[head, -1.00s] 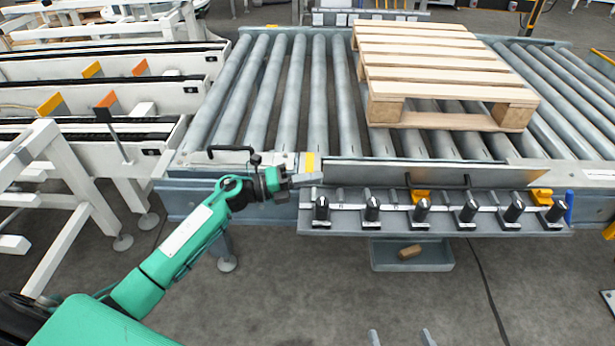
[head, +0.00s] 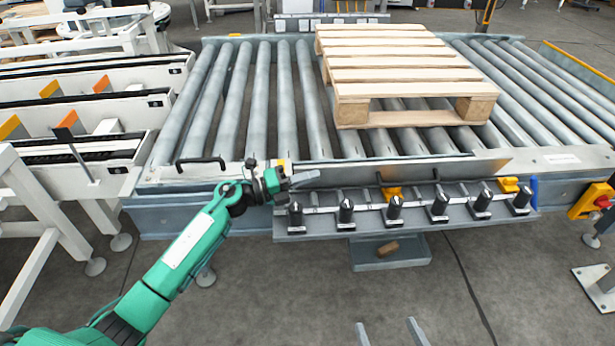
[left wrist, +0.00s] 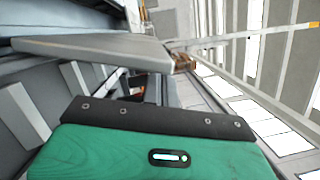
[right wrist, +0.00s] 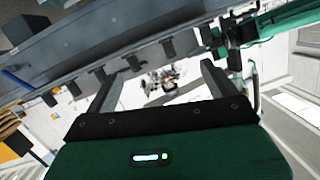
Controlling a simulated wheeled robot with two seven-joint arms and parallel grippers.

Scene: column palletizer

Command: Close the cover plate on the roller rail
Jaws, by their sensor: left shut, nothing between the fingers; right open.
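The cover plate (head: 420,172) is a long thin metal plate along the front edge of the roller rail (head: 230,172). It stands raised at a tilt behind a row of black knobs. My left gripper (head: 298,179) is shut and empty at the plate's left end; I cannot tell whether it touches. In the left wrist view a flat grey metal part crosses above the gripper body; the fingertips are not clear there. My right gripper (head: 390,332) is open and empty, low in front of the rail. Its two spread fingers show in the right wrist view (right wrist: 160,85).
Several black knobs (head: 346,211) and yellow pieces (head: 391,193) line the front ledge. A wooden pallet (head: 400,65) lies on the rollers. A grey tray (head: 413,257) holding a brown block hangs below. A red button box (head: 597,198) stands at right. The floor in front is clear.

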